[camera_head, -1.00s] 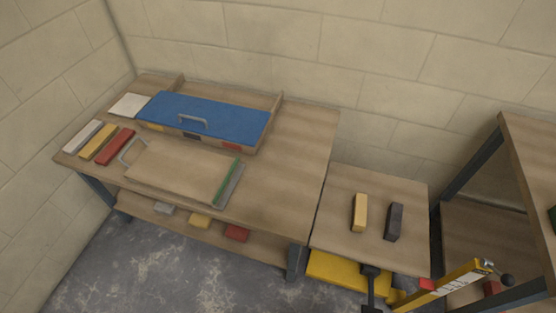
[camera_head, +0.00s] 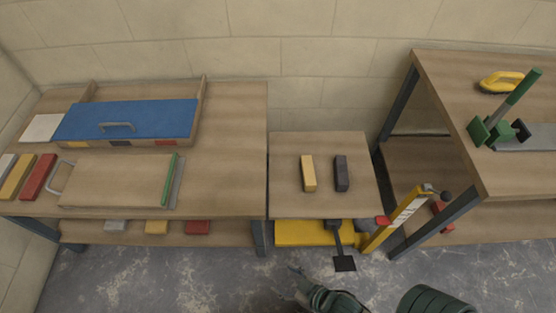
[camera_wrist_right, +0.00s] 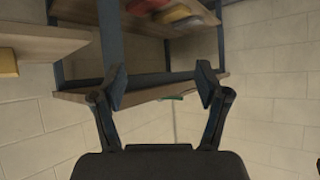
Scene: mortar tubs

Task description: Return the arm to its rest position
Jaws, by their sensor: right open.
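My right gripper (camera_head: 304,283) shows low in the head view, dark and small, in front of the middle small table and over the grey floor. In the right wrist view my right gripper (camera_wrist_right: 163,84) has its two dark fingers spread wide, with nothing between them. Behind the fingers there are a shelf edge and a pale block wall. My left gripper is not in view.
The small table (camera_head: 290,203) bears a yellow block (camera_head: 308,173) and a dark block (camera_head: 341,173). The left workbench (camera_head: 240,150) holds a blue-lidded box (camera_head: 125,120). The right bench (camera_head: 450,75) holds a green-handled tool (camera_head: 520,90). Grey floor (camera_head: 160,280) is open in front.

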